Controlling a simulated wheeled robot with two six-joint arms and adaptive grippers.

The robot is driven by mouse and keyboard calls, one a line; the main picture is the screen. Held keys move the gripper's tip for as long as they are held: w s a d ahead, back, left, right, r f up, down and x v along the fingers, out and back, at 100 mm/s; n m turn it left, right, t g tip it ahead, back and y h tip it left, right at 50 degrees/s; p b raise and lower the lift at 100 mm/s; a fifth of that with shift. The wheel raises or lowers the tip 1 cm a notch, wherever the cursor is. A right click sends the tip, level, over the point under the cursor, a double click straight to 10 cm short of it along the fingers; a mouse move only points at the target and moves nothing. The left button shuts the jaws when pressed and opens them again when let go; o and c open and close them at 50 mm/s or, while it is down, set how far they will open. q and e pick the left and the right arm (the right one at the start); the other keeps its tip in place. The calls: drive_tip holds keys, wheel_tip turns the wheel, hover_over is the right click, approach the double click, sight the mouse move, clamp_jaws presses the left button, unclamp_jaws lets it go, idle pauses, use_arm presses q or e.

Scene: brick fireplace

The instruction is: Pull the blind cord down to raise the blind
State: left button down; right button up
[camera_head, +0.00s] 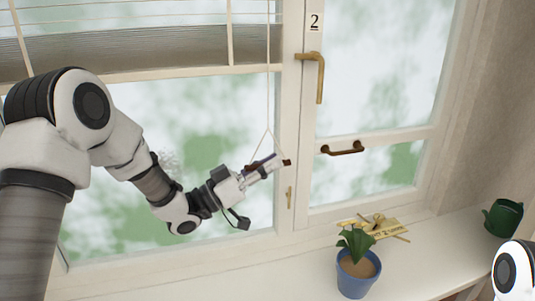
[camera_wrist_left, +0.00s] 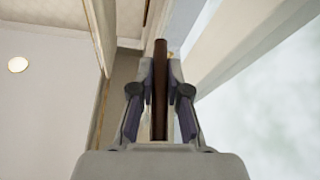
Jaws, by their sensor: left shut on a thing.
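The blind (camera_head: 150,48) is partly raised, its grey slats stacked across the top left of the window. Its cord (camera_head: 268,80) hangs down in front of the frame and splits into a triangle above a brown handle. My left gripper (camera_head: 268,168) is at the cord's lower end, shut on the brown handle (camera_head: 287,162). In the left wrist view, the handle (camera_wrist_left: 160,85) lies lengthwise between the two fingers. Most of the handle is hidden by the fingers in the head view. My right gripper is out of view; only a white part of my arm shows at the lower right.

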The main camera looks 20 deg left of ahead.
use_arm(q)
wheel_tip(320, 180, down, 15)
drive_tip(key=b, duration=0.8)
drive_tip(key=shift+r, duration=0.2)
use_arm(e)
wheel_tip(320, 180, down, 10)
use_arm(q)
drive_tip(key=c, duration=1.4)
unclamp_jaws()
drive_tip(key=shift+o, duration=1.2)
drive_tip(key=shift+d, duration=0.15)
drive_tip(key=shift+w+d, duration=0.1)
drive_tip(key=shift+w, duration=0.05)
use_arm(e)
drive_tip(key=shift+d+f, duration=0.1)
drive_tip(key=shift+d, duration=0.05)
use_arm(q)
drive_tip(key=shift+r, duration=0.1)
